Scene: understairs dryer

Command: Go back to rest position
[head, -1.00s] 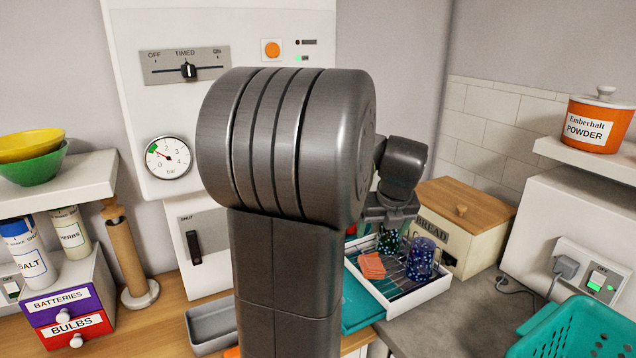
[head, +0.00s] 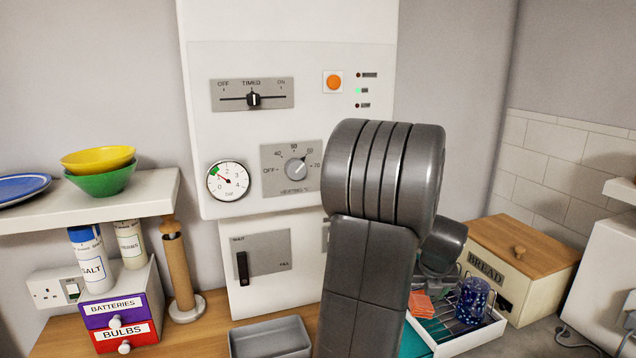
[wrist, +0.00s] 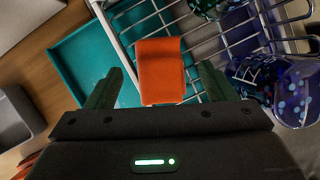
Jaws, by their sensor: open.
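In the head view my arm stands in the middle and hides part of the counter. The fingers are hidden behind the arm there. The orange piece also shows in the head view (head: 421,304), beside a dark blue speckled mug (head: 472,300).
The white dish rack (head: 470,340) stands on a teal tray (wrist: 85,62). A bread box (head: 520,275) is behind it. A grey tin (head: 270,340) is on the wooden counter. A boiler panel (head: 225,125) is on the wall. A shelf with bowls (head: 100,180) juts out at left.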

